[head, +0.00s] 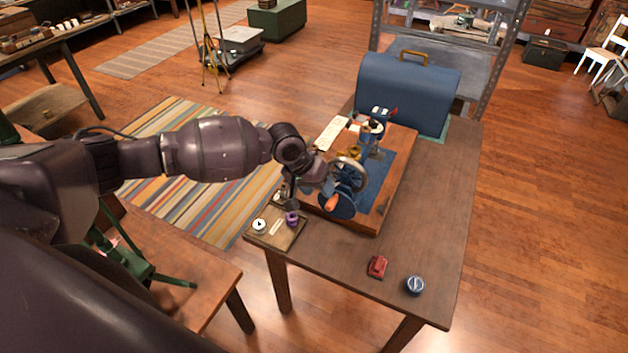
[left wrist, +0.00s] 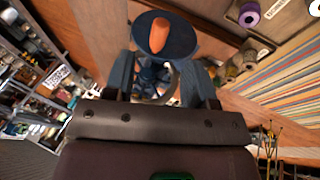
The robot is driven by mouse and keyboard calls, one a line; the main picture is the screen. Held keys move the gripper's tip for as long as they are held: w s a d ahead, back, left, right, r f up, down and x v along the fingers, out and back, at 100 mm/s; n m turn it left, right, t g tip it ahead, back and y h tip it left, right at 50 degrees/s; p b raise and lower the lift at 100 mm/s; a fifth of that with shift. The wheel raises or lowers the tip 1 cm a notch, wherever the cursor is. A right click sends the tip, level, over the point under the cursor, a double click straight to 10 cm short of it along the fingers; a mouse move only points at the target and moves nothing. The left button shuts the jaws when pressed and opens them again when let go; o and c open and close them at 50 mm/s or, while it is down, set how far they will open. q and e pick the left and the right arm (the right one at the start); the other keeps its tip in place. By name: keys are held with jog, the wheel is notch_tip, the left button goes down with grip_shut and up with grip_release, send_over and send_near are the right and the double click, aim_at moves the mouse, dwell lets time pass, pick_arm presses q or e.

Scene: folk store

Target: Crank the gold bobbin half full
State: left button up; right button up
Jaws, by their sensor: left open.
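A hand-cranked machine (head: 372,150) in blue and metal stands on a wooden base on the table. Its crank has a dark blue disc (head: 343,210) and an orange handle (head: 332,203). A small gold piece (head: 353,151) shows on the machine; I cannot tell whether it is the gold bobbin or how full it is. My left gripper (head: 312,186) is beside the crank. In the left wrist view its two fingers (left wrist: 160,78) are apart, with the orange handle (left wrist: 160,35) beyond their tips, near the middle. My right gripper is out of view.
A tray (head: 268,241) at the table's left corner holds white and purple spools. A red item (head: 377,267) and a blue round tin (head: 415,286) lie near the front. A blue domed case (head: 405,88) stands at the back. The table's right side (head: 435,200) is clear.

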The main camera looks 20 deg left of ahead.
aim_at(328, 203)
pick_arm(q)
jog(key=shift+x, duration=3.4)
jog(key=shift+f, duration=0.1)
jog(key=shift+c, duration=0.3)
jog(key=c, duration=0.7)
